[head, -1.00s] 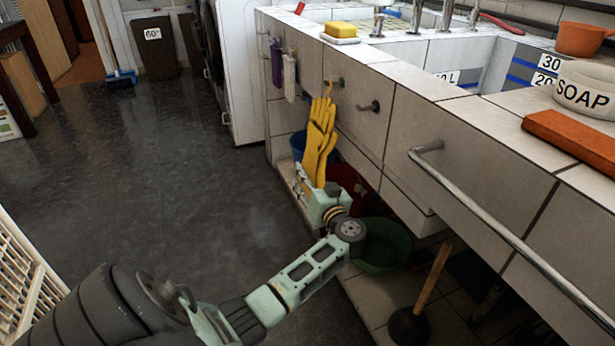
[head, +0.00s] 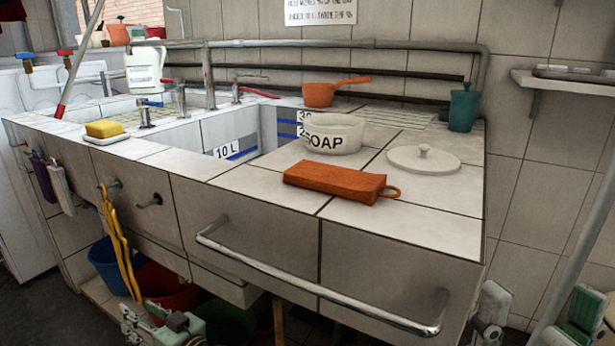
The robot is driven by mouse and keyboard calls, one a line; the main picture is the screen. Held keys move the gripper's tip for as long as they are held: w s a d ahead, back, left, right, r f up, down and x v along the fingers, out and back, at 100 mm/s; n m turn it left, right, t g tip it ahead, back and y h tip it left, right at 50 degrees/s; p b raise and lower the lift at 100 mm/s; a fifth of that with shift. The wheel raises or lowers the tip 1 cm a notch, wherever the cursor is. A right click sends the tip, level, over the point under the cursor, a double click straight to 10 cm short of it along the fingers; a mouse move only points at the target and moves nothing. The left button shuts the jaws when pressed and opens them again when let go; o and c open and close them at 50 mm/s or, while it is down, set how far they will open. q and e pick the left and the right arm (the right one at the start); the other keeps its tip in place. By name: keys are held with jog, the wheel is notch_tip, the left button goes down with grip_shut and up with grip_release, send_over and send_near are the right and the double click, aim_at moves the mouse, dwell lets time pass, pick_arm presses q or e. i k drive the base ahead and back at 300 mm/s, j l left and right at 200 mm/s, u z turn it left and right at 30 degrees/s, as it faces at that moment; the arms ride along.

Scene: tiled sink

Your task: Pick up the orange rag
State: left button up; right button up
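The orange rag (head: 333,182) lies as a thick folded pad with a small loop at its right end. It rests flat on the tiled counter top, in front of the white SOAP bowl (head: 334,138). My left gripper (head: 135,322) is low at the bottom left, below the counter top and in front of the sink unit. My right gripper (head: 490,312) is at the bottom right, beside the counter's right end and below its top. Both are apart from the rag.
A metal rail (head: 320,285) runs along the counter front below the rag. A round white lid (head: 423,160) lies right of the rag. An orange pot (head: 325,93) and a teal container (head: 463,108) stand behind. The sink basin (head: 235,140) opens to the left.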

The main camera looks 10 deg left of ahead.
aim_at(365, 187)
jog(key=k+l, duration=0.1)
jog(key=l, duration=0.3)
jog(key=k+l, duration=0.1)
jog(key=l, duration=0.3)
jog(key=k+l, duration=0.15)
jog(key=l, duration=0.25)
jog(key=k+l, duration=0.1)
jog(key=l, duration=0.3)
jog(key=k+l, duration=0.1)
jog(key=l, duration=0.25)
jog(key=k+l, duration=0.1)
jog(key=l, duration=0.3)
jog(key=k+l, duration=0.1)
jog(key=l, duration=0.3)
